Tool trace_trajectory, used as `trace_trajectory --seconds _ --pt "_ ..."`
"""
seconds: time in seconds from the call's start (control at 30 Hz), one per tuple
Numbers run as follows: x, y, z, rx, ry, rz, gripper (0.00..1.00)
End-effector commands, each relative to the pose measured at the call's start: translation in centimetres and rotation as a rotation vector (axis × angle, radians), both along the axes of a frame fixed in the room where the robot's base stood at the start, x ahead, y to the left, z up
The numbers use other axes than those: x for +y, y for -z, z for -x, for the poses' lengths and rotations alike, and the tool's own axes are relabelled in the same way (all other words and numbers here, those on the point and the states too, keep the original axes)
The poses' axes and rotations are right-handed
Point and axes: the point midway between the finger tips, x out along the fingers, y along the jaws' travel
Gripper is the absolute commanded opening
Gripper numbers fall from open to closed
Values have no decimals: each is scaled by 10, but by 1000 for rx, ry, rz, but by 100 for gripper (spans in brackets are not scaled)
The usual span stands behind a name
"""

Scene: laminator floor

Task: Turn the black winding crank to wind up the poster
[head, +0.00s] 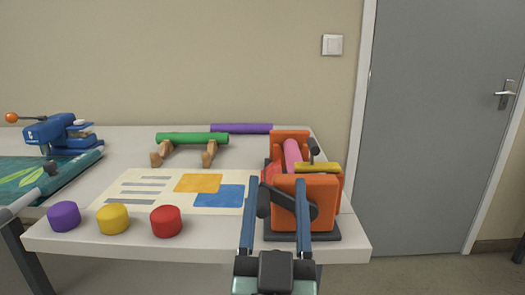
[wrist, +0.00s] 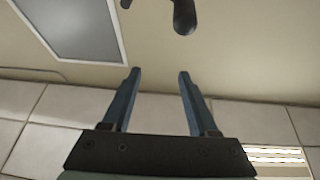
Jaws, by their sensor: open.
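The winder (head: 292,190) is an orange frame with a pink roller (head: 292,156), on a dark base at the table's right end. The black winding crank (head: 288,204) is on its near side, its grip toward the left. My gripper (head: 275,181) is open and empty in front of the winder, its blue fingers either side of the crank in the picture. In the wrist view, a black handle (wrist: 184,16), likely the crank's, shows beyond the fingertips, apart from them. The poster (head: 150,190) lies flat, its right edge near the winder; their join is partly hidden.
Purple (head: 64,216), yellow (head: 112,218) and red (head: 166,221) knobs stand along the front edge. A green roll (head: 192,138) on wooden stands and a purple roll (head: 241,128) lie behind the poster. A blue device (head: 58,131) stands at the left. A yellow bar (head: 318,167) lies by the roller.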

Motion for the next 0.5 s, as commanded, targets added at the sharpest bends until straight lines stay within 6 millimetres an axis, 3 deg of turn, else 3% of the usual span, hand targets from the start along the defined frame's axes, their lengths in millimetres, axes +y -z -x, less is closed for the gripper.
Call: trace_trajectory --seconds 0.03,0.27,0.5 --pt "0 -11 -3 34 1 -1 60" --pt "0 2 -5 148 -2 -5 60" --pt "3 18 10 265 -14 -9 60"
